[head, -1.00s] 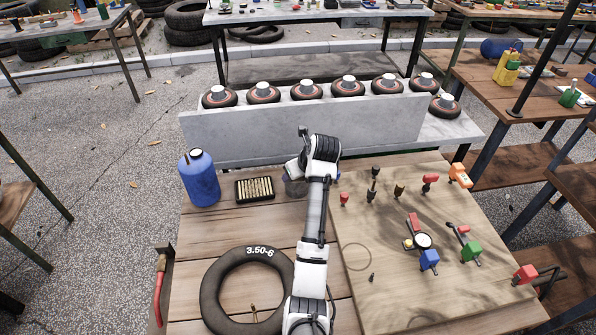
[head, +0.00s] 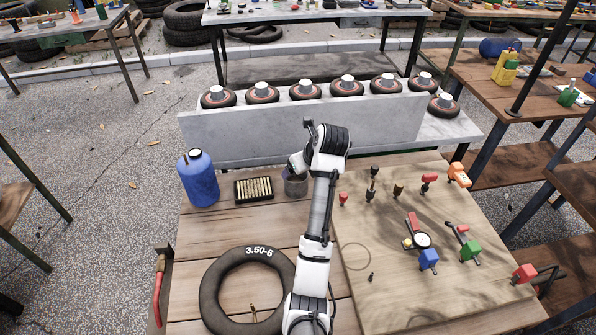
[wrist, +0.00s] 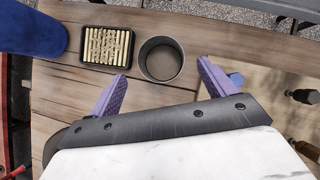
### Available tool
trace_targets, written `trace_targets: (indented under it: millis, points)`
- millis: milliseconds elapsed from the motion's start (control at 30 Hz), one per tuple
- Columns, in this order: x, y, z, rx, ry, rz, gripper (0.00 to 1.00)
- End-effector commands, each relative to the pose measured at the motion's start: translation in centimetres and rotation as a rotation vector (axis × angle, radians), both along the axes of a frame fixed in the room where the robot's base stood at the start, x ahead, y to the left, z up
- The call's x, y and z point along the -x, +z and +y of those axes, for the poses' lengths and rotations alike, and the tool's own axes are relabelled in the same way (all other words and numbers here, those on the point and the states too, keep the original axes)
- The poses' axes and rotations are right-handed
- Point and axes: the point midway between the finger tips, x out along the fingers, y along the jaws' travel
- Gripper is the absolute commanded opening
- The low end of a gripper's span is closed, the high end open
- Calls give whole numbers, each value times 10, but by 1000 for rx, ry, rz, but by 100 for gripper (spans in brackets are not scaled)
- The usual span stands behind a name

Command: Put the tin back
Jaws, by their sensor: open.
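The tin, a grey open-topped round can (head: 295,186), stands upright on the plank bench, just right of a tray of brass-coloured pieces. In the wrist view the tin (wrist: 161,62) looks empty, and its rim lies ahead of and between my two purple fingers. My gripper (wrist: 162,70) is open, with a gap on both sides of the tin and nothing held. In the head view my gripper (head: 296,166) is at the tin's upper edge and partly hidden by my wrist. A thin ring outline (head: 358,256) is marked on the pale board.
A blue bottle (head: 198,179) and the black tray (head: 254,190) stand left of the tin. A tyre (head: 213,299) lies in front. The pale board (head: 395,292) at right carries several small tools. A grey upright panel (head: 230,145) stands behind. Bench planks between tray and tyre are clear.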

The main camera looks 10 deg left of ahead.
Motion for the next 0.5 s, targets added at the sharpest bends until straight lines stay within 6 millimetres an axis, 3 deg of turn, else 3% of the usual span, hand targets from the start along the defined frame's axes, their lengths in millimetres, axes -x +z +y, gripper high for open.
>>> trace_targets:
  millis: [200, 500]
  points:
    - [18, 41, -20, -1, -2, -4, 83]
    - [25, 55, -26, 0, -1, 0, 83]
